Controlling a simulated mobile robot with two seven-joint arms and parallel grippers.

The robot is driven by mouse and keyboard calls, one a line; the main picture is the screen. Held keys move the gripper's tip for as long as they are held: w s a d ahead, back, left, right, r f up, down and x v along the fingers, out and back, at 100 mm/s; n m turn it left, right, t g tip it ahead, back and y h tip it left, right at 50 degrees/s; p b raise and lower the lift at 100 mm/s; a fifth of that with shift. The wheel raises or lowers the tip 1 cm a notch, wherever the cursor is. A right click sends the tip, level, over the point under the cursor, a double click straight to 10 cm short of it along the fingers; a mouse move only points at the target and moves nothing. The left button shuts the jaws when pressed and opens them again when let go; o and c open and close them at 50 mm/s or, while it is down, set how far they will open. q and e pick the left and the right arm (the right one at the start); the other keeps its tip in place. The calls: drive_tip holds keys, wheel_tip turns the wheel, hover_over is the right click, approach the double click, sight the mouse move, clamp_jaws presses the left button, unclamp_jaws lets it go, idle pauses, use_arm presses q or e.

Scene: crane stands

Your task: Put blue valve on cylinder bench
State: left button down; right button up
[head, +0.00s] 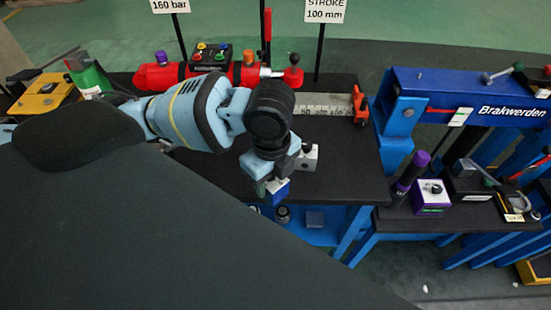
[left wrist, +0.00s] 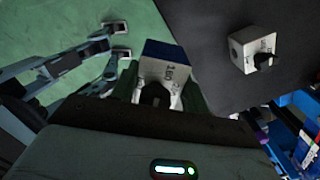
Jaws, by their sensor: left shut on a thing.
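My left gripper (head: 274,184) is shut on the blue valve (head: 281,194), a small block with a blue face, at the front edge of the black-topped cylinder bench (head: 345,180). In the left wrist view the valve (left wrist: 165,68) sits between the fingers, with a blue face, a silver face marked in black and a dark knob. The bench top (left wrist: 212,55) lies beside it there, with green floor on the other side. I cannot tell whether the valve touches the bench.
A silver valve with a black knob (head: 307,157) stands on the bench close to my gripper; it also shows in the left wrist view (left wrist: 252,48). A red cylinder (head: 160,77) and a scale (head: 322,104) lie along the back. The bench top right of the silver valve is clear.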

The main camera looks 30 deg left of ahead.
use_arm(q)
drive_tip(key=m, duration=0.2)
drive_tip(key=f+m, duration=0.1)
drive_tip(key=m, duration=0.4)
drive_tip(key=shift+s+f, duration=0.3)
drive_tip(key=m, duration=0.4)
drive_tip(key=f+m, duration=0.1)
drive_tip(key=m, duration=0.1)
drive_tip(key=shift+s+d+f+b, duration=0.15)
drive_tip(key=shift+s+b, duration=0.1)
drive_tip(key=shift+b, duration=0.15)
use_arm(e)
drive_tip(key=shift+s+f, duration=0.3)
drive_tip(key=shift+f, duration=0.15)
use_arm(q)
drive_tip(key=w+a, duration=0.2)
drive_tip(key=w, duration=0.2)
drive_tip(key=w+a+f, duration=0.1)
drive_tip(key=w+a, duration=0.2)
drive_tip(key=w, duration=0.1)
drive_tip(key=w+a, duration=0.2)
drive_tip(key=w, duration=0.3)
drive_tip(key=shift+w+a+f+b, duration=0.1)
drive_tip(key=shift+a+f+b, duration=0.05)
drive_tip(key=shift+a+b, duration=0.15)
use_arm(e)
drive_tip(key=shift+s+a+f, duration=0.1)
drive_tip(key=shift+s+f, duration=0.1)
drive_tip(key=shift+f, duration=0.25)
